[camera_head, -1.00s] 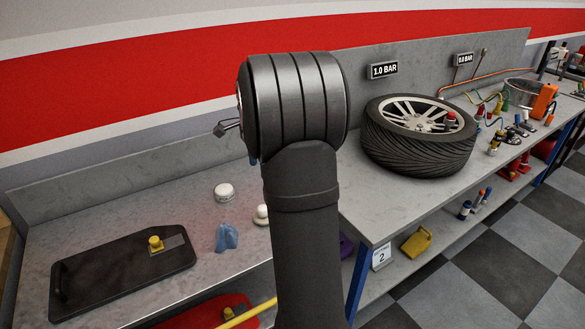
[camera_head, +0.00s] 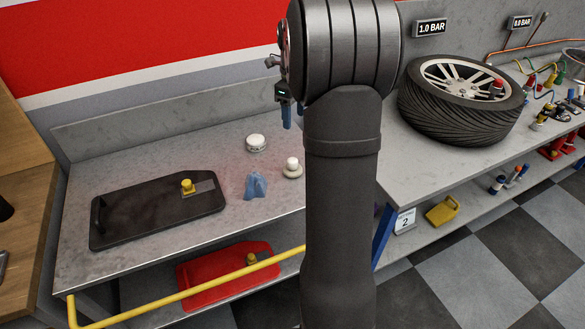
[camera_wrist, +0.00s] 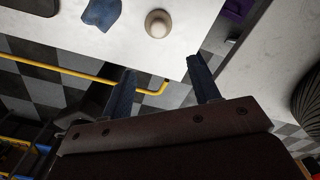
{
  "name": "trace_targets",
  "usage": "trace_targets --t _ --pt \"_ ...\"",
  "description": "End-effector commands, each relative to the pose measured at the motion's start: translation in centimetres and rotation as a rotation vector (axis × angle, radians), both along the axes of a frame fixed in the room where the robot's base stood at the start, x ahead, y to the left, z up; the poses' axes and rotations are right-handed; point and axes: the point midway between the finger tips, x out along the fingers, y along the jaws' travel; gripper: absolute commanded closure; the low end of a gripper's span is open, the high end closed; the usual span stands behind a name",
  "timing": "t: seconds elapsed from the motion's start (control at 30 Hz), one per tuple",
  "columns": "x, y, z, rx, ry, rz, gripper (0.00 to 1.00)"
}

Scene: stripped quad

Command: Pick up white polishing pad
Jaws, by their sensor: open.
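Two small white round things stand on the grey bench: a flat white disc (camera_head: 256,143) towards the back and a white knob on a round cream base (camera_head: 292,168) nearer the front. I cannot tell for sure which is the polishing pad. The knobbed one also shows at the top of the wrist view (camera_wrist: 158,23). My gripper (camera_wrist: 161,66) is open and empty, its two blue fingers apart, with the knobbed piece beyond their tips. In the head view my gripper (camera_head: 286,115) points down above the bench, partly hidden by my arm.
A crumpled blue cloth (camera_head: 256,185) lies left of the knobbed piece. A yellow rail (camera_head: 190,292) runs along the bench front. A tyre (camera_head: 462,110) lies on the bench at right.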

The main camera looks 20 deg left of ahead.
Motion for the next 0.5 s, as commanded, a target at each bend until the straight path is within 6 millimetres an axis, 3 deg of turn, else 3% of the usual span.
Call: trace_targets --t 0.5 --pt "-0.1 0.0 -10.0 -0.002 0.004 -0.005 0.44"
